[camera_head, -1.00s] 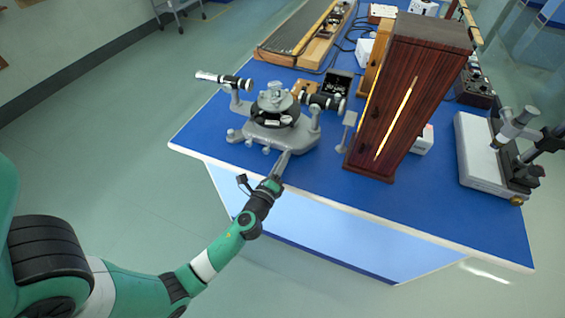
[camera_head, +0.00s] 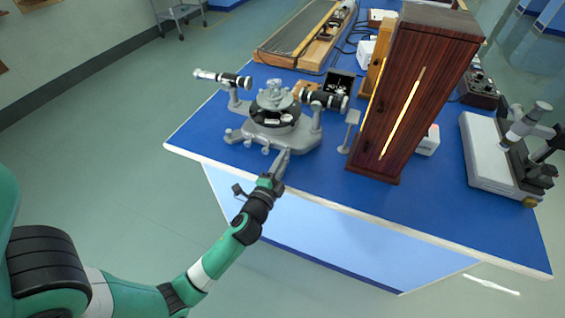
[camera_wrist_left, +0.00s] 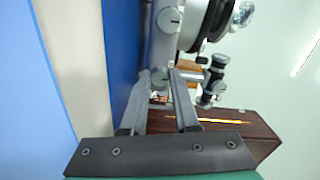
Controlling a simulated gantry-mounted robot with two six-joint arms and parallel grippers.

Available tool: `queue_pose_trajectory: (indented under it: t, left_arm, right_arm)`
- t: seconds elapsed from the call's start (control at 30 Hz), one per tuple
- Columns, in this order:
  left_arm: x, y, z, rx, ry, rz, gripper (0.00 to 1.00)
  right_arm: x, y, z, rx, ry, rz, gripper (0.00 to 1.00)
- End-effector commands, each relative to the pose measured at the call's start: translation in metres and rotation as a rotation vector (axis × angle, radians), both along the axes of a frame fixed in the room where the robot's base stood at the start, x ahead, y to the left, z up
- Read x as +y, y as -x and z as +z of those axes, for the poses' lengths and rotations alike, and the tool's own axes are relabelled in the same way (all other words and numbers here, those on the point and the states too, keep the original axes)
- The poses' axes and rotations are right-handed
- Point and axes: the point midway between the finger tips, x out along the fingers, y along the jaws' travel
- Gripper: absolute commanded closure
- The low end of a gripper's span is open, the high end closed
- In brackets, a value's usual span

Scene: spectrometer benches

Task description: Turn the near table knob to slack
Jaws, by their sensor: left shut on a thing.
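The grey spectrometer (camera_head: 286,138) stands near the left end of the blue bench, its round dark table in the middle and a tube on each side. My left gripper (camera_head: 285,154) reaches its base from the front edge. In the left wrist view the gripper (camera_wrist_left: 160,82) has its two fingers on either side of a small round grey knob (camera_wrist_left: 160,77), shut on it at the tips. Another slotted grey knob (camera_wrist_left: 170,19) lies just beyond. In the head view the gripped knob is hidden by the fingers. My right gripper is not in view.
A tall dark wooden case (camera_head: 425,95) stands right of the spectrometer, with a small grey stand (camera_head: 350,131) between them. A white-based microscope instrument (camera_head: 490,150) is at the far right. The bench's front edge (camera_head: 330,206) runs below my wrist.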

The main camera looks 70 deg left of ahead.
Motion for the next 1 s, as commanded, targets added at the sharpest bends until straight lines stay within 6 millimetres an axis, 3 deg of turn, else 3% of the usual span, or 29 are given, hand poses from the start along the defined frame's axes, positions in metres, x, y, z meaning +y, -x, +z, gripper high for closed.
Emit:
queue_pose_trajectory:
  t: [0.63, 0.67, 0.8, 1.0]
  left_arm:
    - [0.0, 0.0, 0.0002, -0.042, 0.044, 0.0, 1.0]
    - [0.0, 0.0, 0.0003, -0.042, 0.044, 0.0, 0.69]
    - [0.0001, 0.0, 0.0002, -0.042, 0.043, 0.0, 0.44]
    - [0.0001, 0.0001, -0.0005, -0.04, 0.043, 0.001, 0.41]
  right_arm:
    - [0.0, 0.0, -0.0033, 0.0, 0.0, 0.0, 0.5]
    - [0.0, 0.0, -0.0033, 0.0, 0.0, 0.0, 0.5]
    - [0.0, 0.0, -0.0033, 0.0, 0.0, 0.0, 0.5]
    - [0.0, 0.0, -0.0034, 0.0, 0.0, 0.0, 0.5]
